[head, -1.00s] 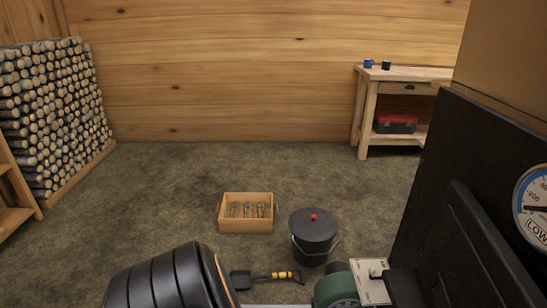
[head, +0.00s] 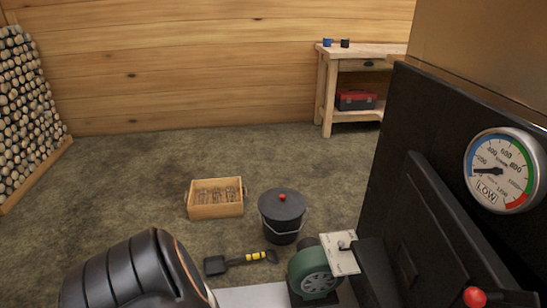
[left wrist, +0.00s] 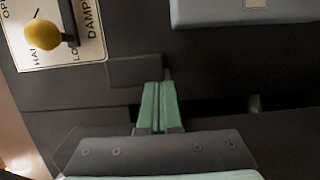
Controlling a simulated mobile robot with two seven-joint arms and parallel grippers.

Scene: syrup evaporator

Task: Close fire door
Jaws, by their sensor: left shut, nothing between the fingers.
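The dark evaporator front (head: 388,150) stands on the right in the head view. A raised black panel (head: 425,240) on it looks like the fire door; I cannot tell from this angle whether it stands ajar. A red knob (head: 475,297) shows at the bottom edge near it. My left gripper (left wrist: 160,88) is shut and empty in the left wrist view, its pale green fingers together in front of dark metal. My left arm enters low in the head view, with the fingers out of sight. My right gripper is not in view.
A gauge (head: 502,170) reads LOW. A lidded black bucket (head: 282,217), a shovel (head: 240,262) and a wooden crate (head: 216,212) lie on the floor. The damper plate's yellow knob (left wrist: 42,36) is close to my left gripper.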

